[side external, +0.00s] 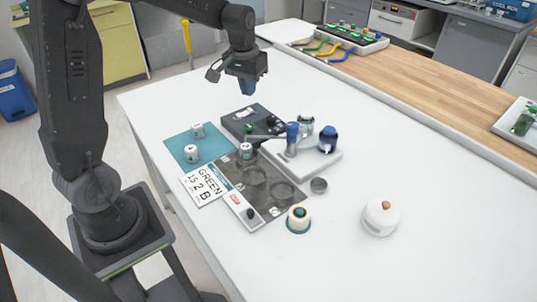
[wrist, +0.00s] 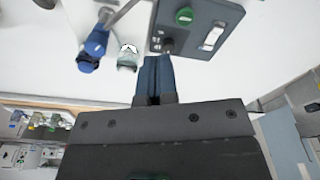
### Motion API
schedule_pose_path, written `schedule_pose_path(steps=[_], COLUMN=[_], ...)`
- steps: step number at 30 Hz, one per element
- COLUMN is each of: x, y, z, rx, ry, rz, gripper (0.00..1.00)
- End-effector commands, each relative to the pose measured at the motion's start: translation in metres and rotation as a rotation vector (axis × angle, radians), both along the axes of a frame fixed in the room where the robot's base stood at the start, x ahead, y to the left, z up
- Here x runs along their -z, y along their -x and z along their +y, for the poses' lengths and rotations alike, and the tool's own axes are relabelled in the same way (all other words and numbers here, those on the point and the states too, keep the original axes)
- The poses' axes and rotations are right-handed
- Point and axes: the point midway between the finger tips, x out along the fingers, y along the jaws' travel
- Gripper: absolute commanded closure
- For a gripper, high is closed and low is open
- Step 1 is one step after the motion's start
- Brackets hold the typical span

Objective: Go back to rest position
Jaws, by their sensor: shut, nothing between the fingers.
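My gripper (side external: 247,88) hangs above the white table (side external: 390,265), over its far part in the side external view. Its dark blue fingers are together and empty. They also show shut in the wrist view (wrist: 154,62), pointing towards a dark control box. In the side external view the gripper is above and apart from everything on the table.
Below stand the dark control box (side external: 240,122), a white stand with blue-topped parts (side external: 328,139), a teal mat (side external: 184,157) with small white jars, and a grey tray (side external: 270,209). A white lidded pot (side external: 381,217) sits nearer. The table's front right is clear.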

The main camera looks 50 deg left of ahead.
Motion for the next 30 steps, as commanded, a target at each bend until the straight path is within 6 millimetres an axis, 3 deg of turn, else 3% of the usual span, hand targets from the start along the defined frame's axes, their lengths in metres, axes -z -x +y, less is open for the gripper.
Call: schedule_pose_path(steps=[3,9,18,24,30], x=[-0.035,-0.069,-0.075,-0.07,-0.069], y=[0.032,0.093,0.179,0.201,0.203], z=[-0.038,-0.088,-0.133,-0.141,-0.142], rx=[0.079,0.201,0.357,0.4,0.403], ry=[-0.025,-0.055,-0.081,-0.086,-0.085], rz=[-0.072,-0.183,-0.332,-0.374,-0.376], gripper=[1.0,1.0,1.0,1.0,1.0])
